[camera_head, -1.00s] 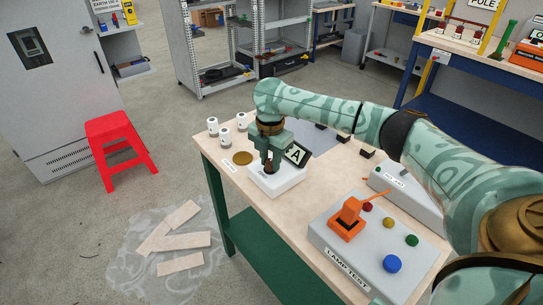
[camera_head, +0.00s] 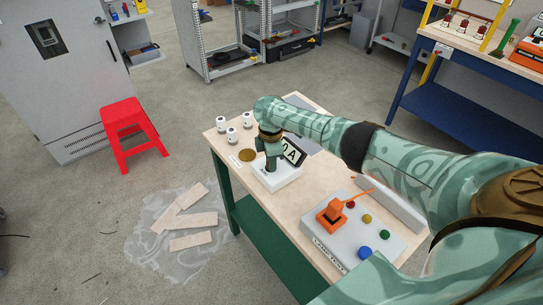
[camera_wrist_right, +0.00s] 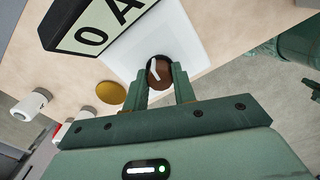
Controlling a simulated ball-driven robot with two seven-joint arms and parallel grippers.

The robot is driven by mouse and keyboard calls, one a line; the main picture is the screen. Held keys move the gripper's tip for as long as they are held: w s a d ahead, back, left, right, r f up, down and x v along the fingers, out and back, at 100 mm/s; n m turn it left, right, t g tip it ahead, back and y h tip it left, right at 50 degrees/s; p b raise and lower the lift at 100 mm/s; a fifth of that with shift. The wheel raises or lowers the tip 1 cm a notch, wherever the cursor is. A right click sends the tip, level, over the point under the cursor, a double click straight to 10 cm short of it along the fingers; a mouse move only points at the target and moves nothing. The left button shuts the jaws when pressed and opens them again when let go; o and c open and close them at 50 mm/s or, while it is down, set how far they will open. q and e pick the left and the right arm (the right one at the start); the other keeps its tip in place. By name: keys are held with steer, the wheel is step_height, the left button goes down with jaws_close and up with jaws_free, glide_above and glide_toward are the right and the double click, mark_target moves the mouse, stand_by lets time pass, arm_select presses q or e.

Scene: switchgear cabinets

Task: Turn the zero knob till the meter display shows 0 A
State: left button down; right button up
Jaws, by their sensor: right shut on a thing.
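The meter (camera_head: 277,182) is a white box on the wooden bench, with a tilted black-framed display (camera_head: 293,152). The display reads "0 A" in the right wrist view (camera_wrist_right: 95,28); in the head view the arm partly covers it. The zero knob (camera_wrist_right: 159,72) is brown with a white pointer line and sits on the meter's white top. My right gripper (camera_head: 271,168) comes down from above onto the meter. In the right wrist view its two fingers (camera_wrist_right: 161,92) are shut on the knob, one on each side. My left gripper is not in view.
A grey lamp test box (camera_head: 352,228) with an orange lever and coloured buttons stands nearer on the bench. Several white cylinders (camera_head: 232,135) and a round brass disc (camera_head: 248,155) lie beside the meter. A red stool (camera_head: 133,133) stands on the floor at left.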

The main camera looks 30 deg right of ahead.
steer(key=shift+m, duration=0.3)
steer(key=shift+f, duration=0.1)
steer(key=o, duration=1)
step_height(320, 180, up, 16)
steer(key=p, duration=0.7)
steer(key=shift+r, duration=0.2)
